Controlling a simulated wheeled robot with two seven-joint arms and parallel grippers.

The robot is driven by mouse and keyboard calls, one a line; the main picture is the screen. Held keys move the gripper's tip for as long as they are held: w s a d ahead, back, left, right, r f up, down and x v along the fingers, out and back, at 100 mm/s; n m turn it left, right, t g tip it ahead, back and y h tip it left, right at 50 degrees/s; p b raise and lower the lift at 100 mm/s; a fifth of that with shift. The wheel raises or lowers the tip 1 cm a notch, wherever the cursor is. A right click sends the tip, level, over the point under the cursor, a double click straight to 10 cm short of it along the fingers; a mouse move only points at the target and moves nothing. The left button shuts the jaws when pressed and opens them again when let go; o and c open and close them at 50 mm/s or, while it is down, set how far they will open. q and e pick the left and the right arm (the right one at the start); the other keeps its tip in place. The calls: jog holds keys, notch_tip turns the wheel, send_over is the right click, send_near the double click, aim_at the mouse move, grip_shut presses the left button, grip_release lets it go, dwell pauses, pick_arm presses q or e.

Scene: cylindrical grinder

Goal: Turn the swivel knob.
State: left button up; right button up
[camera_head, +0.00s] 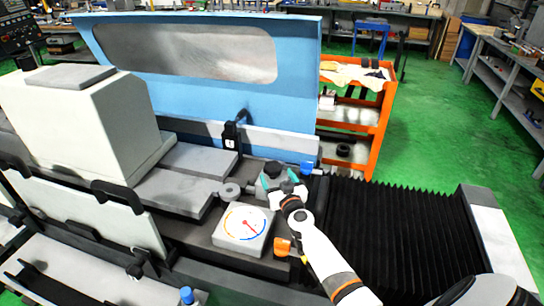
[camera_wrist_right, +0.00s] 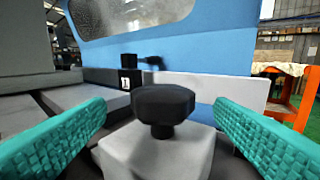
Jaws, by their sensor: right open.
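A black faceted swivel knob (camera_wrist_right: 164,103) stands upright on a short stem on a light grey block (camera_wrist_right: 150,152), in the middle of the right wrist view. In the head view the knob (camera_head: 272,168) is small and partly crowded by the gripper. My right gripper (camera_head: 279,179) is open, with teal ribbed fingers. In the wrist view the right gripper (camera_wrist_right: 160,112) has one finger on each side of the knob, with clear gaps on both sides. It holds nothing. My left gripper is not in view.
A white box with a round dial (camera_head: 243,225) stands just in front of the knob. A blue guard panel (camera_head: 200,100) rises behind. Black bellows (camera_head: 390,225) lie to the right. An orange cart (camera_head: 385,110) stands behind them. Green floor (camera_head: 440,120) is free at the right.

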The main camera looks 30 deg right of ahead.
aim_at(272, 163)
jog(key=shift+w+d, duration=0.35)
jog(key=shift+w, duration=0.1)
jog(key=shift+w+r+b, duration=0.1)
jog(key=shift+w+b, duration=0.2)
jog(key=shift+b, duration=0.15)
jog(key=b+x, duration=0.2)
jog(key=x, duration=0.2)
jog(key=shift+w, duration=0.25)
jog(key=shift+w+d+b, duration=0.15)
jog(key=shift+w+b, duration=0.2)
jog(key=shift+w, duration=0.1)
jog(key=shift+r, duration=0.2)
jog(key=c, duration=1)
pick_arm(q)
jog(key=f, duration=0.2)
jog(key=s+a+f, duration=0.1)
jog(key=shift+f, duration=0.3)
pick_arm(e)
jog(key=shift+h, duration=0.3)
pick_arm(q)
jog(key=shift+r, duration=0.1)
pick_arm(e)
jog(key=shift+m, duration=0.3)
